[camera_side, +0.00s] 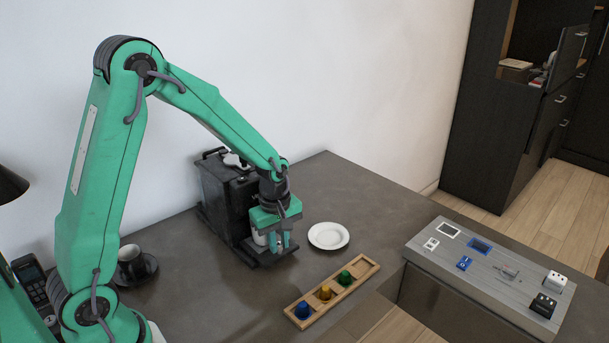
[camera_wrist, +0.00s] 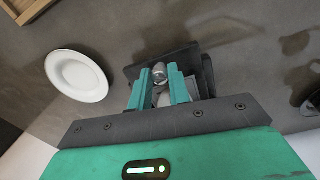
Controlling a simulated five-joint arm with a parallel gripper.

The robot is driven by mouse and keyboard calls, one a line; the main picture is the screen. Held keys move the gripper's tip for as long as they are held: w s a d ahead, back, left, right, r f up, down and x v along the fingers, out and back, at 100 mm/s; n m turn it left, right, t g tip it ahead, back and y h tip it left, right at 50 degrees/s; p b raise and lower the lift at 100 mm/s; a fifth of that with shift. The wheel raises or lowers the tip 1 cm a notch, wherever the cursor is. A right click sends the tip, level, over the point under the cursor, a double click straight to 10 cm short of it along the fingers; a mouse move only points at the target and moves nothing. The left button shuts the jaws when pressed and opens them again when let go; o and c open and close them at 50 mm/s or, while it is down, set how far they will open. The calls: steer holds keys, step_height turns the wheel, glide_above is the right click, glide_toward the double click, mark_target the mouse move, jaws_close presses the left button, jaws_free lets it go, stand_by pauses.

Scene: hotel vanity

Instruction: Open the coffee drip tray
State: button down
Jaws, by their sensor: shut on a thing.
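The black coffee machine (camera_side: 222,195) stands against the wall in the side view. Its dark drip tray (camera_side: 268,259) juts out at the base, low over the counter; the wrist view shows it as a dark plate (camera_wrist: 136,72) behind the fingers. My gripper (camera_side: 277,244) is in front of the machine, just above the tray, pointing down. In the wrist view, its two green fingers (camera_wrist: 160,82) are shut on a small silver part (camera_wrist: 160,70). I cannot tell whether this part belongs to the tray. My gripper hides much of the machine's front.
A white plate (camera_side: 328,236) lies right of my gripper. A wooden holder (camera_side: 364,269) with coloured knobs is in front. A dark cup (camera_side: 131,260) on a saucer and a phone (camera_side: 31,279) are at left. A grey switch panel (camera_side: 490,268) is at right.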

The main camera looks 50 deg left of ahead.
steer(key=shift+d, duration=0.1)
steer(key=d, duration=0.8)
steer(key=c, duration=1.3)
jaws_free()
steer(key=shift+r, duration=0.15)
step_height(320, 180, up, 8)
steer(key=shift+s+a+f, duration=0.1)
steer(key=shift+s+f, duration=0.05)
steer(key=shift+f, duration=0.05)
